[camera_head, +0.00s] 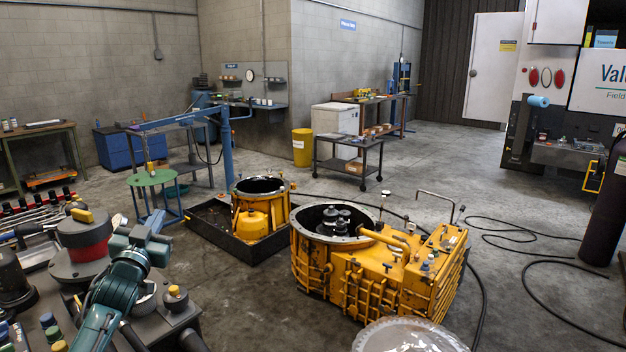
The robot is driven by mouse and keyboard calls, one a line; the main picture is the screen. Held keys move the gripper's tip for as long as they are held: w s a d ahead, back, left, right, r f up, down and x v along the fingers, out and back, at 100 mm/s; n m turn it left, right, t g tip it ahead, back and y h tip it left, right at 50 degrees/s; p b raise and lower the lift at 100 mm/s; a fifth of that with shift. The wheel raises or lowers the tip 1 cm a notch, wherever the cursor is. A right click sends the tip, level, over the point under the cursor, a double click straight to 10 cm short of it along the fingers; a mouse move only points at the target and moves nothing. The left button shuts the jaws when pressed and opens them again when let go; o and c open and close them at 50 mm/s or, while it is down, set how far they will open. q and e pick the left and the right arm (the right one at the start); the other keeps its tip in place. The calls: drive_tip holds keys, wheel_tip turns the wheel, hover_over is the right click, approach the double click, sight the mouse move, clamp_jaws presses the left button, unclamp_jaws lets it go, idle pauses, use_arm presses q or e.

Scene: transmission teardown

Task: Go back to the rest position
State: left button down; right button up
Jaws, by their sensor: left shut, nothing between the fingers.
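My left arm (107,301) comes in from the lower left, teal and grey. It rises over a cluttered bench at the left. My right gripper is not in view.
A large yellow transmission housing (372,282) stands on the floor. A smaller yellow housing (259,212) stands in a black tray (213,236). A blue hoist (227,150) stands behind. Black hoses (548,262) lie at right. The central back floor is clear.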

use_arm(q)
drive_tip(key=s+d+f+g, duration=0.25)
drive_tip(key=s+f, duration=0.25)
drive_tip(key=f, duration=0.3)
drive_tip(key=s+d+f+m+g+h, duration=0.15)
drive_tip(key=s+d+f, duration=0.25)
drive_tip(key=f, duration=0.4)
drive_tip(key=s+d+f+n+g, duration=0.1)
drive_tip(key=s+d+f+g, duration=0.2)
drive_tip(key=s+f, duration=0.35)
drive_tip(key=s+d+f+g, duration=0.1)
drive_tip(key=s+d+f, duration=0.2)
drive_tip(key=s, duration=0.5)
drive_tip(key=s+d+f+g+h, duration=0.1)
drive_tip(key=s+d+f, duration=0.2)
drive_tip(key=s, duration=0.4)
drive_tip(key=s+d+f+g+h, duration=0.1)
drive_tip(key=s+d+f, duration=0.2)
drive_tip(key=s, duration=0.5)
drive_tip(key=shift+s+d+f, duration=0.35)
drive_tip(key=shift+d+f, duration=0.05)
drive_tip(key=shift+d, duration=0.2)
